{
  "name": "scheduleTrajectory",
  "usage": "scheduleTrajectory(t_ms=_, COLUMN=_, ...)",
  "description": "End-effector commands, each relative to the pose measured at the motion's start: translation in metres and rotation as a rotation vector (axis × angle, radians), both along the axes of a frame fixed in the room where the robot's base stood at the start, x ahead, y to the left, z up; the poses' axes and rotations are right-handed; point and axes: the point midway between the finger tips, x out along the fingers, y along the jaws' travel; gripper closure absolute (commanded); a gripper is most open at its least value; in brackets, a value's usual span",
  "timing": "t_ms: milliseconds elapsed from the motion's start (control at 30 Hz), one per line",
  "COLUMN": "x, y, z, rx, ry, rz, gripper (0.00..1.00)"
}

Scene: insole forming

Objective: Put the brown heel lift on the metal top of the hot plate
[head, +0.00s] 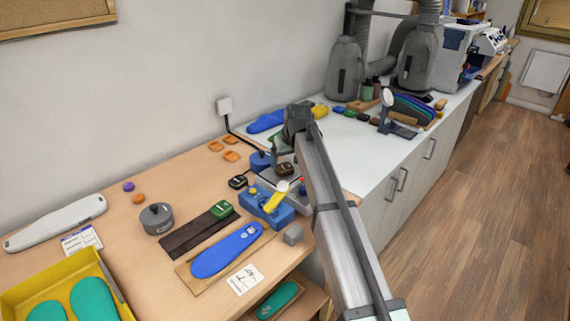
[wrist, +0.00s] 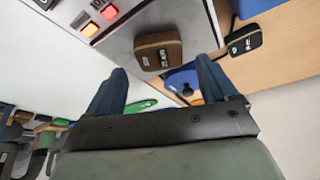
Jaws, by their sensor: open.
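The brown heel lift (wrist: 158,52) lies on the metal top (wrist: 190,18) of the hot plate, seen in the wrist view. It also shows in the head view (head: 285,168), just beneath my gripper. My gripper (wrist: 162,66) is open, its two dark blue fingers spread wide to either side of the lift's near edge in the wrist view. Nothing is held between them. The hot plate's front panel carries lit red and orange switches (wrist: 87,29). In the head view my arm and gripper hide much of the hot plate.
A black heel lift (head: 238,182) lies on the wooden table beside the hot plate. A green lift (head: 222,209) rests on a dark strip. A blue fixture with a yellow part (head: 268,202) stands close in front. Orange pieces (head: 230,141) lie behind.

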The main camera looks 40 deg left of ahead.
Motion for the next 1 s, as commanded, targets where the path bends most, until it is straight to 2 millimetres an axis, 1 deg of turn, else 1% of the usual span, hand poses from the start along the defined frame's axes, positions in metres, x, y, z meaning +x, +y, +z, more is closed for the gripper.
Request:
scheduleTrajectory(t_ms=33, x=-0.002, y=-0.005, z=0.010, rx=0.001, ry=0.000, rz=0.000, gripper=0.14)
scheduleTrajectory(t_ms=100, x=-0.004, y=-0.009, z=0.023, rx=0.002, ry=-0.001, rz=0.000, gripper=0.14)
scheduleTrajectory(t_ms=300, x=-0.009, y=-0.021, z=0.054, rx=0.001, ry=0.000, rz=0.000, gripper=0.14)
scheduleTrajectory(t_ms=500, x=-0.012, y=-0.029, z=0.074, rx=0.001, ry=0.000, rz=0.000, gripper=0.14)
scheduleTrajectory(t_ms=700, x=-0.013, y=-0.031, z=0.080, rx=-0.001, ry=0.000, rz=0.000, gripper=0.14)
scheduleTrajectory(t_ms=1000, x=-0.012, y=-0.032, z=0.080, rx=0.000, ry=0.000, rz=-0.002, gripper=0.14)
